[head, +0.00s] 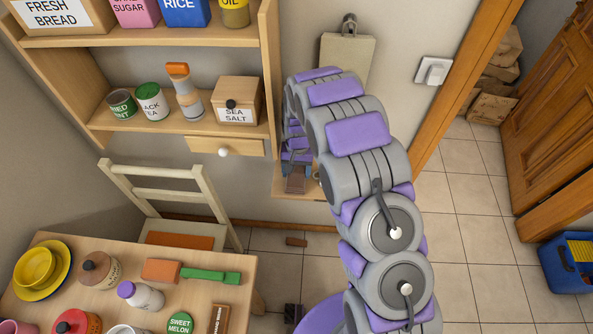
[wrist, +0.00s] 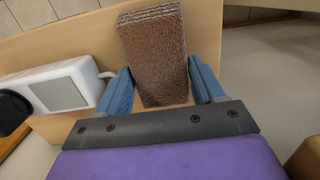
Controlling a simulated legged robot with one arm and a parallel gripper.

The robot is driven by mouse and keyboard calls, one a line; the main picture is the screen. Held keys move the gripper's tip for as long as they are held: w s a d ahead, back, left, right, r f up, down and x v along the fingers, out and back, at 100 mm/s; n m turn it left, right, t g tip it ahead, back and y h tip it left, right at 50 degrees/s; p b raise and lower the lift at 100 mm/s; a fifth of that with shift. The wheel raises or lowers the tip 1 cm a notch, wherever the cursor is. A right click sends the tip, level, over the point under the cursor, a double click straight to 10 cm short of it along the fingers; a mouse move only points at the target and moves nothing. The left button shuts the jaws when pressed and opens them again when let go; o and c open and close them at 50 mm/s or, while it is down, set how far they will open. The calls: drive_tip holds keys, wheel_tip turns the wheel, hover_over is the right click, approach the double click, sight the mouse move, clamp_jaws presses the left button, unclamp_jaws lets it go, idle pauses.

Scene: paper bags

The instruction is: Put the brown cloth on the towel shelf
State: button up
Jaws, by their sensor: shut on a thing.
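The brown cloth (wrist: 155,45) is a folded, textured bundle in the wrist view. My gripper (wrist: 160,78) is shut on it, with one blue finger on each side. In the head view my gripper (head: 291,160) and the cloth (head: 295,182) are over a small wooden shelf (head: 282,188) beside the tall shelf unit. The pale wooden surface (wrist: 75,45) shows behind the cloth in the wrist view. I cannot tell whether the cloth touches it. My arm hides part of the small shelf in the head view.
A white device with a grey panel (wrist: 58,88) is left of the cloth in the wrist view. The shelf unit (head: 150,40) holds jars and boxes. A chair (head: 165,190) and a cluttered table (head: 235,270) are at lower left. Tiled floor (head: 465,235) is clear at right.

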sight(298, 169)
drive_tip(key=o, duration=1.1)
drive_tip(key=shift+d, duration=0.1)
wheel_tip(298, 169, up, 11)
drive_tip(key=w+p, duration=0.1)
drive_tip(key=p, duration=0.2)
drive_tip(key=s+d+r, duration=0.7)
drive_tip(key=r, duration=0.3)
drive_tip(key=shift+g, duration=0.4)
drive_tip(key=s+d+r, duration=0.3)
drive_tip(key=s, duration=0.7)
drive_tip(key=s+d+r, duration=0.3)
drive_tip(key=s, duration=0.8)
drive_tip(key=s+d+r, duration=0.3)
drive_tip(key=s+r, duration=0.1)
drive_tip(key=s, duration=0.7)
drive_tip(key=shift+d, duration=0.25)
